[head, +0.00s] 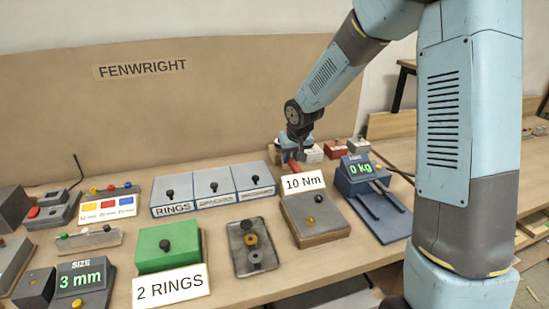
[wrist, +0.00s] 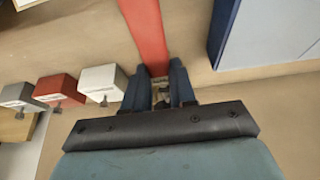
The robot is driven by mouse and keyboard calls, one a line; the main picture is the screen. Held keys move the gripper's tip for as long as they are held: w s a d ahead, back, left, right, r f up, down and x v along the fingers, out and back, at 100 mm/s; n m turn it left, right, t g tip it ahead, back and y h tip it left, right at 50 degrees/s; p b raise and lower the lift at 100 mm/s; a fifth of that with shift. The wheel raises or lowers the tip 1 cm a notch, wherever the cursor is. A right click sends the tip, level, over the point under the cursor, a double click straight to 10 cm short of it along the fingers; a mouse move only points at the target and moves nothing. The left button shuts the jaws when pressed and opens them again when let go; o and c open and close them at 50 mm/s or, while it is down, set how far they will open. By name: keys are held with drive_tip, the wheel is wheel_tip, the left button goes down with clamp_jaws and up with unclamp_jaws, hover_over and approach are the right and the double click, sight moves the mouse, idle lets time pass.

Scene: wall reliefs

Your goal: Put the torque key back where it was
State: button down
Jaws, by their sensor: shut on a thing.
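My gripper (head: 294,154) is at the back of the bench, behind the 10 Nm station (head: 313,218). It is shut on the torque key, a long red bar (wrist: 147,38) that runs up and away from between my fingers (wrist: 161,78) in the wrist view. In the head view only a short red piece of the key (head: 293,164) shows below the gripper, just above the 10 Nm sign (head: 304,183). The key's far end is out of the wrist view. I cannot tell whether the key touches the bench.
A blue 0 kg scale (head: 356,170) stands right of the station. Labelled bins (head: 214,190) stand to its left. Small red (wrist: 56,89) and white (wrist: 102,82) blocks sit near the gripper. A grey tray (head: 243,236) and green box (head: 155,246) stand in front.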

drive_tip(key=c, duration=0.9)
unclamp_jaws()
drive_tip(key=shift+f, duration=0.15)
drive_tip(key=shift+d, duration=0.1)
